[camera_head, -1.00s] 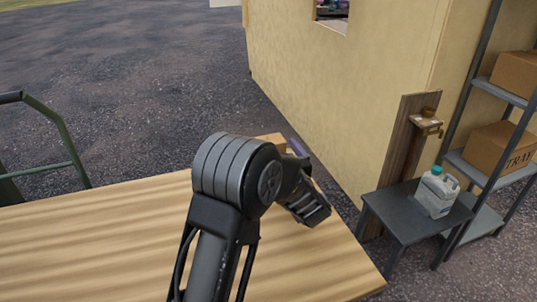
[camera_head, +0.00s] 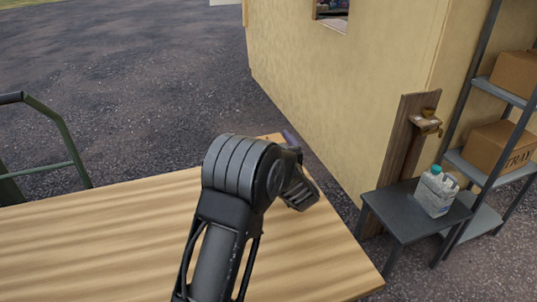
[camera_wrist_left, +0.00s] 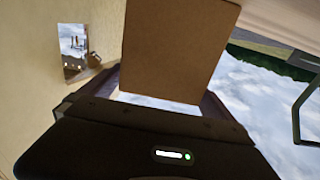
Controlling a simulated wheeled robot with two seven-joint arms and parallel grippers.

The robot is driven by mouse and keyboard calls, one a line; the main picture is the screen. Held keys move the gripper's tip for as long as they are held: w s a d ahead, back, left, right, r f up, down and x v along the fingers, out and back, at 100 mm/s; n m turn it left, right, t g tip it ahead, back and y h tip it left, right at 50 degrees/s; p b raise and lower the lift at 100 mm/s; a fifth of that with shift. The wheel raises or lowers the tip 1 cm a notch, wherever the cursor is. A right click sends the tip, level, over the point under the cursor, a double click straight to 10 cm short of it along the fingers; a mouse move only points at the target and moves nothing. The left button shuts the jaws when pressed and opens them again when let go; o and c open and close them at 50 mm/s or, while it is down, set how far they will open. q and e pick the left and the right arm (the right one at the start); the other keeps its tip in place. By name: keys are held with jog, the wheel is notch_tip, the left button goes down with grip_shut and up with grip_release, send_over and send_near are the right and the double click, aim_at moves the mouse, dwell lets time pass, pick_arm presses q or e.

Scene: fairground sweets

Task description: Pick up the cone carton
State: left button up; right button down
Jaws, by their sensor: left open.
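The cone carton is a plain brown cardboard box (camera_wrist_left: 178,48). It fills the upper middle of the left wrist view, which looks upside down. In the head view only a sliver of the carton (camera_head: 271,137) shows at the far edge of the wooden table (camera_head: 90,240); my left arm hides the rest. My left gripper (camera_head: 292,168) is open at the carton. In the left wrist view its dark fingers show on either side of the carton's lower part in the picture. I cannot tell whether they touch it. My right gripper is not in view.
A yellow wall (camera_head: 330,100) stands beyond the table. A dark side table (camera_head: 395,205) with a white jug (camera_head: 436,192) is at the right. Metal shelves hold cardboard boxes (camera_head: 500,147). The left part of the table is bare. A green rail (camera_head: 52,130) is at the left.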

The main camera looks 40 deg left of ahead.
pick_arm(q)
jog(key=shift+c, duration=0.6)
jog(key=c, duration=1.5)
jog(key=shift+r, duration=5.05)
